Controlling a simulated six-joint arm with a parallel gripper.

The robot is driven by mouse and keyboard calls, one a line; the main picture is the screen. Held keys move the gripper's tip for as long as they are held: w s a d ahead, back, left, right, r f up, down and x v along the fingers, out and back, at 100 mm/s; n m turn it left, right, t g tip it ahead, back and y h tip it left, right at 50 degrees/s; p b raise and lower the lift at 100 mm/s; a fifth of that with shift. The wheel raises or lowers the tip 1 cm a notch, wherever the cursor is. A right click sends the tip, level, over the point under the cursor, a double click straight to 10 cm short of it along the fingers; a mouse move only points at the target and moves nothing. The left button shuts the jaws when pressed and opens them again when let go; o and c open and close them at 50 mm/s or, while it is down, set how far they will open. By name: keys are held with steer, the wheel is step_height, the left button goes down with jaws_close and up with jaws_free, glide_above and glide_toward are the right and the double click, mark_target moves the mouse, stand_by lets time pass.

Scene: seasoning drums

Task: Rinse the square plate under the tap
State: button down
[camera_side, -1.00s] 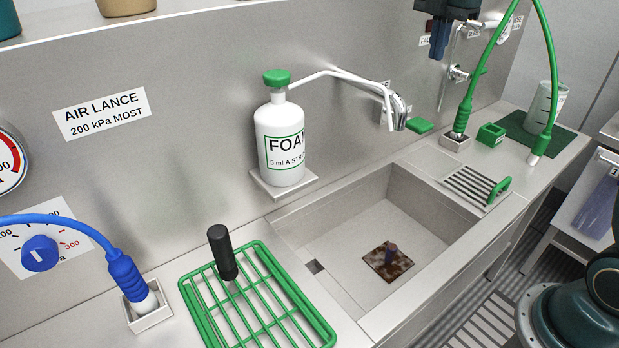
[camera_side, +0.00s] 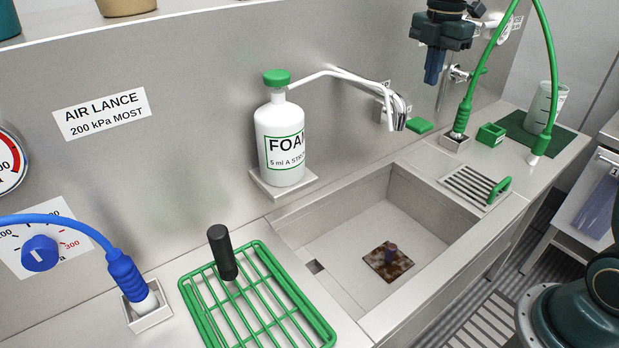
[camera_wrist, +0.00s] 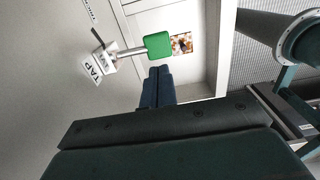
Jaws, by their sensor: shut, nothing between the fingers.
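In the wrist view the plate (camera_wrist: 182,43) shows small, past the green tap lever. My gripper (camera_side: 432,80) is shut and empty, pointing down, above and to the right of the tap, well above the plate.
A foam bottle (camera_side: 281,145) stands on a wall shelf left of the tap. A green rack (camera_side: 255,300) with a black-handled tool is left of the sink. A green hose (camera_side: 497,45), small green box (camera_side: 491,134) and slotted tray (camera_side: 475,187) are at right.

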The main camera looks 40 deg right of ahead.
mark_target(424, 124)
step_height(424, 124, down, 9)
steer(key=shift+r, duration=0.1)
stand_by(0.4)
steer(key=shift+s, duration=0.1)
stand_by(0.3)
steer(key=shift+s+f+t, duration=0.15)
steer(key=shift+f+t, duration=0.45)
steer(key=shift+s+f+t, duration=0.15)
steer(key=shift+f+t, duration=0.4)
steer(key=shift+t, duration=0.05)
step_height(424, 124, down, 2)
steer(key=shift+s+f, duration=0.15)
steer(key=shift+f, duration=0.2)
steer(key=shift+s+f, duration=0.1)
stand_by(0.7)
steer(key=s+v, duration=0.2)
steer(key=v, duration=1.2)
steer(key=shift+s, duration=0.3)
